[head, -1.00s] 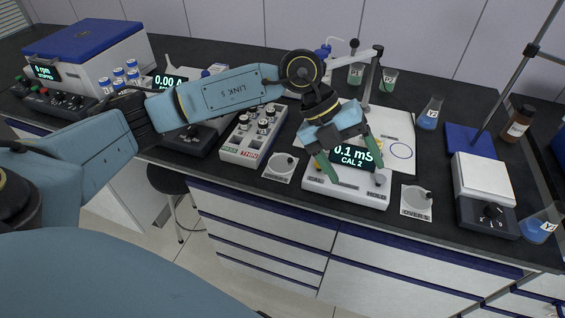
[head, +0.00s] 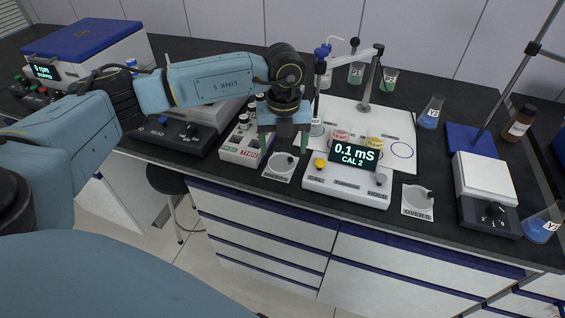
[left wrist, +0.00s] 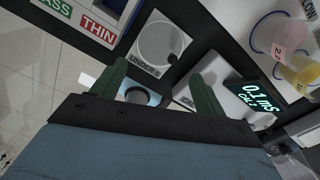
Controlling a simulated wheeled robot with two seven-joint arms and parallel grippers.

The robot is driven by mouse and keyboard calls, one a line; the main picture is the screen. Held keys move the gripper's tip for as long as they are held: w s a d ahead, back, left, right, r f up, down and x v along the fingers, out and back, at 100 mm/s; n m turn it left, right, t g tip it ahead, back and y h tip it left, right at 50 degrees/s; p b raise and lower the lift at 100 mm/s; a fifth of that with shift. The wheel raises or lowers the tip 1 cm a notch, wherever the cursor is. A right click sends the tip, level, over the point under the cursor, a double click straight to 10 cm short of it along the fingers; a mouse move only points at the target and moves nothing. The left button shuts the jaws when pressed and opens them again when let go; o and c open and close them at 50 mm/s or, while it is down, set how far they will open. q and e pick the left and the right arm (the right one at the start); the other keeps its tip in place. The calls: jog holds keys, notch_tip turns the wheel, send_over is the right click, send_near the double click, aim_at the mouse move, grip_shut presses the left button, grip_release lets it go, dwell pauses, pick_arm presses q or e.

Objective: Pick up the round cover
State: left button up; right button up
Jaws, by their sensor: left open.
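Two round grey discs, each with a small black knob, could be the round cover. The left disc (head: 279,164) lies on the white "UNDER S" plate and also shows in the left wrist view (left wrist: 160,41). My left gripper (head: 284,147) points down with fingers apart and empty, above and near the left disc. In the left wrist view its fingers (left wrist: 158,70) are just below that plate. My right gripper is not in view.
The "0.1 mS" meter (head: 345,186) is right of the left disc, with a pink cup (head: 341,136) and a yellow cup (head: 375,142) behind it. The PASS/THIN vial box (head: 240,147) is close on the left. A metal stand (head: 366,85) rises behind.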

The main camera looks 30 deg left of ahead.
aim_at(282, 164)
pick_arm(q)
jog(key=shift+w+a+f, duration=0.1)
jog(key=shift+a+f, duration=0.05)
jog(key=shift+f, duration=1.15)
jog(key=shift+a+f, duration=0.1)
jog(key=shift+f, duration=1.2)
jog(key=shift+c, duration=0.2)
